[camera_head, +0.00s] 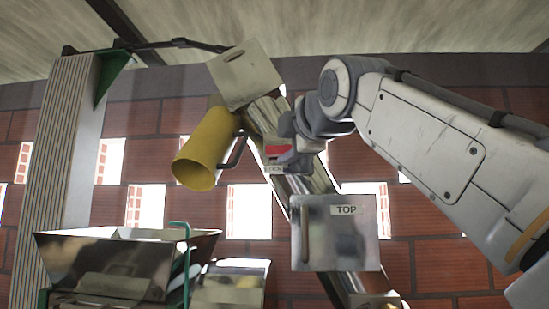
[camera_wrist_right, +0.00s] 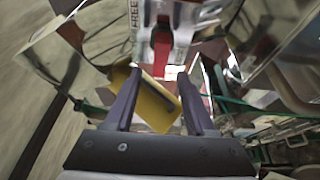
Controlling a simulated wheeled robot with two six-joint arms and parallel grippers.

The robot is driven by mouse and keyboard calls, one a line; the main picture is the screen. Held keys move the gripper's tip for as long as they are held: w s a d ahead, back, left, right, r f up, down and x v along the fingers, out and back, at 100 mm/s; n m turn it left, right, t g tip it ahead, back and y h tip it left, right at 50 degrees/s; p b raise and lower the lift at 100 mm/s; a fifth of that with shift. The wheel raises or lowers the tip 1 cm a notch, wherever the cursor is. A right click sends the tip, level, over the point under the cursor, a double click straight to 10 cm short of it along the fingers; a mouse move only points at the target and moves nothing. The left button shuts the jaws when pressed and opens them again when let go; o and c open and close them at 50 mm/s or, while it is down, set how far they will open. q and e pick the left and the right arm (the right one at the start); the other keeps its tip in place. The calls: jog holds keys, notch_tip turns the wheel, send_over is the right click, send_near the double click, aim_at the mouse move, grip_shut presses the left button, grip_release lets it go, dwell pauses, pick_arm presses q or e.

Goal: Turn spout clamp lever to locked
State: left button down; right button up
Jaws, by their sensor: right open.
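The yellow spout (camera_head: 205,150) hangs at the upper end of the slanted metal elevator tube. In the right wrist view the red lever (camera_wrist_right: 162,45) lies ahead, beside a plate marked FREE (camera_wrist_right: 134,14). My right gripper (camera_wrist_right: 159,75) is open, with its fingertips on either side of the lever's near end and visible gaps to it. The yellow spout (camera_wrist_right: 155,105) shows behind the fingers. My left gripper is out of view.
A metal box marked TOP (camera_head: 340,250) sits on the lower tube, and a metal cover (camera_head: 245,75) is above the spout. A metal hopper (camera_head: 120,262) with a green handle stands at lower left. A brick wall (camera_head: 440,265) stands behind.

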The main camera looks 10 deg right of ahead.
jog(key=s, duration=0.2)
jog(key=s+b, duration=0.1)
jog(key=s, duration=0.2)
jog(key=shift+s+d, duration=0.35)
jog(key=shift+s, duration=0.05)
jog(key=w+a+f+m+g+y+b, duration=0.1)
jog(key=a+f+m+g+b, duration=0.35)
jog(key=f, duration=1.65)
jog(key=a+f+m+g+b, duration=0.1)
jog(key=a+f+g+b, duration=0.5)
jog(key=f, duration=1.5)
jog(key=s+d+f+m+g+h+b, duration=0.1)
jog(key=s+f+m+g, duration=0.1)
jog(key=s+f, duration=0.5)
jog(key=s+d+f+m+g+b, duration=0.1)
jog(key=s+f, duration=0.6)
jog(key=f, duration=1)
jog(key=s+d+f+m+g+h+b, duration=0.1)
jog(key=s+f+m+g+b, duration=0.2)
jog(key=s+f, duration=0.4)
notch_tip(320, 180, down, 6)
jog(key=shift+s+d+r+m+g+h, duration=0.2)
jog(key=shift+s+d+m+g+h, duration=0.15)
jog(key=shift+g, duration=0.3)
